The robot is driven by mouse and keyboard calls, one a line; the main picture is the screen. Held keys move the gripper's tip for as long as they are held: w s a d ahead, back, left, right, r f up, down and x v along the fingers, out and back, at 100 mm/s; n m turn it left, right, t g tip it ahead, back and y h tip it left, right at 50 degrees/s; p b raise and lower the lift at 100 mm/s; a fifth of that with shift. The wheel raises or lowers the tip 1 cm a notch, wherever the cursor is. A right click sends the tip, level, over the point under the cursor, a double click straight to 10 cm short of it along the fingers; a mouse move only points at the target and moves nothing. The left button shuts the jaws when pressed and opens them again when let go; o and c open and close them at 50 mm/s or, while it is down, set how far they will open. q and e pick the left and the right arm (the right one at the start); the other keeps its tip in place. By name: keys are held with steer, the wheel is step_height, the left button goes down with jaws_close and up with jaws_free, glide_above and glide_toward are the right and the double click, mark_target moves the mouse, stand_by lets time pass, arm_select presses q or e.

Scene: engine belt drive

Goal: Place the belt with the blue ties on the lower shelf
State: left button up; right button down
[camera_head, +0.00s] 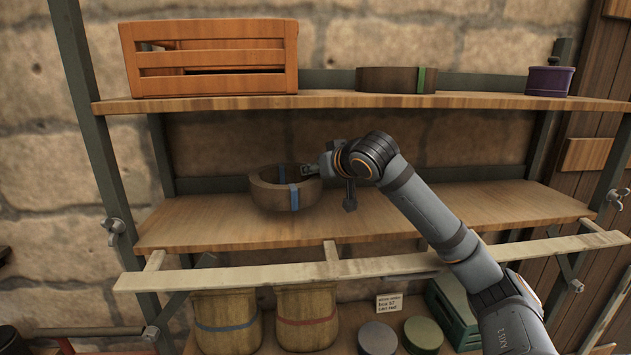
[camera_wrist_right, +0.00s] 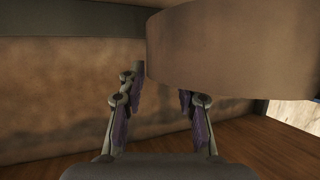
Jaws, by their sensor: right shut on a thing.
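The belt with the blue ties (camera_head: 265,193) is a brown ring at the left half of the lower shelf (camera_head: 400,218). One blue tie faces front and another shows at the back. My right gripper (camera_head: 312,171) is shut on the belt's right rim. In the right wrist view the belt (camera_wrist_right: 235,45) fills the upper right, by the gripper's fingers (camera_wrist_right: 160,90), and its lower edge appears a little above the shelf boards. The exact grip contact is hidden. My left gripper is out of view.
The upper shelf (camera_head: 330,100) holds an orange crate (camera_head: 210,82), a belt with a green tie (camera_head: 390,80) and a purple pot (camera_head: 549,80). A pale rail (camera_head: 240,277) runs in front below the lower shelf. The lower shelf's right part is clear.

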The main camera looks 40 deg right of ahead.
steer(key=shift+w+d+f, duration=0.15)
steer(key=shift+w+f, duration=0.1)
steer(key=shift+w, duration=0.05)
steer(key=f, duration=0.3)
steer(key=shift+w+f, duration=0.15)
steer(key=shift+w, duration=0.25)
steer(key=shift+d+f, duration=0.1)
steer(key=shift+f, duration=0.25)
steer(key=c, duration=0.9)
jaws_free()
steer(key=shift+s, duration=0.1)
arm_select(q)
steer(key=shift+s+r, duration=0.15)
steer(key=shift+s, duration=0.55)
